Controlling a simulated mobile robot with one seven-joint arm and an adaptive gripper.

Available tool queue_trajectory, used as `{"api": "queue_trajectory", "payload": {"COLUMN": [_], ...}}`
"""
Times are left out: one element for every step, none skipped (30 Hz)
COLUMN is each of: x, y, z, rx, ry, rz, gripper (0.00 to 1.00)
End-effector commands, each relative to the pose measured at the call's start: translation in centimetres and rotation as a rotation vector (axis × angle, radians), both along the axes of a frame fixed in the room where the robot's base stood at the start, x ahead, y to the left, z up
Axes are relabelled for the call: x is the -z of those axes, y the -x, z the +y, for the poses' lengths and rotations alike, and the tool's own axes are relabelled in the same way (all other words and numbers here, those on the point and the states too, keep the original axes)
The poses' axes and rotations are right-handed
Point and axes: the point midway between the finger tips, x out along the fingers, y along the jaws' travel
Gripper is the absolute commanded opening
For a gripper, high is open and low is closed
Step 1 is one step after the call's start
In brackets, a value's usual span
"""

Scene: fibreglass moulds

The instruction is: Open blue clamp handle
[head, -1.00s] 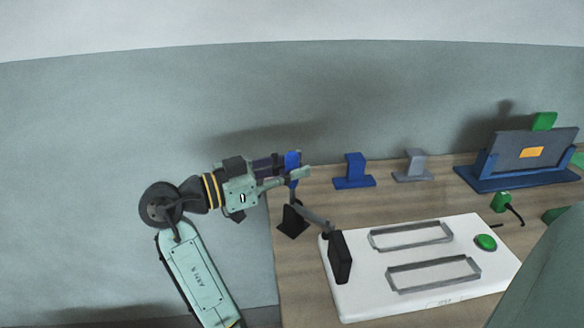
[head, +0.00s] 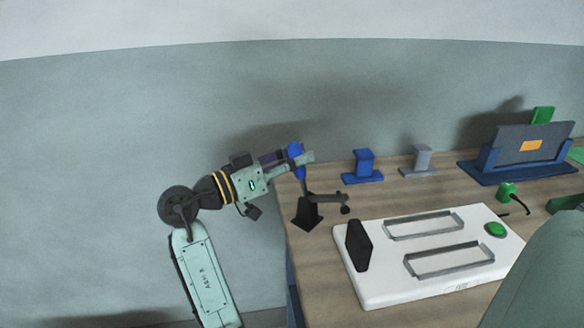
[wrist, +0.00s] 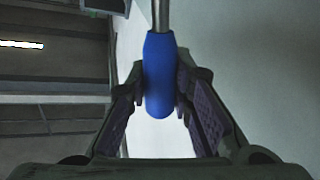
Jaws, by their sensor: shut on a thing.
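The blue clamp handle (head: 296,150) stands above the black clamp base (head: 307,213) at the table's left corner. The clamp's dark bar (head: 328,197) sticks out roughly level to the right, its tip raised above the table. My gripper (head: 300,158) is shut on the blue handle. In the wrist view the handle (wrist: 158,75) lies between the two fingers of my gripper (wrist: 160,92), with its metal rod (wrist: 164,15) running up out of frame. Part of the handle is hidden by the fingers in the head view.
A white plate (head: 385,287) with two grey frames, a black block (head: 358,246) and a green button (head: 495,229) lies right of the clamp. Blue (head: 363,166) and grey (head: 422,160) stands are behind. A blue holder (head: 520,172) stands at the back right.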

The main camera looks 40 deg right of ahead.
Motion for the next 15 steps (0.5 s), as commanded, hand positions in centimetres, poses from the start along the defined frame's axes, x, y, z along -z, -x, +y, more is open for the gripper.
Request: {"api": "queue_trajectory", "payload": {"x": [0.6, 0.7, 0.8, 0.9, 1.0, 1.2, 1.3, 1.5, 1.7, 1.8, 2.0, 2.1, 2.2, 2.4, 2.5], "y": [-0.5, -0.7, -1.0, -1.3, -1.5, -1.8, -2.0, -2.2, -2.5, -2.6, -2.8, -3.0, -3.2, -3.3, -3.5], "z": [0.1, 0.1, 0.1, 0.1, 0.2, 0.2, 0.3, 0.3, 0.3, 0.3, 0.4, 0.4, 0.4, 0.5, 0.5], "rx": [-0.002, -0.002, -0.002, -0.003, -0.003, -0.003, -0.003, -0.003, -0.003, -0.003, -0.003, -0.003, -0.003, -0.003, -0.003], "ry": [0.007, 0.012, 0.016, 0.022, 0.025, 0.033, 0.036, 0.04, 0.045, 0.048, 0.053, 0.056, 0.061, 0.065, 0.068], "rz": [0.045, 0.074, 0.11, 0.139, 0.167, 0.204, 0.232, 0.259, 0.295, 0.32, 0.345, 0.377, 0.401, 0.423, 0.452], "gripper": [0.0, 0.0, 0.0, 0.0, 0.0, 0.0, 0.0, 0.0, 0.0, 0.0, 0.0, 0.0, 0.0, 0.0, 0.0]}}
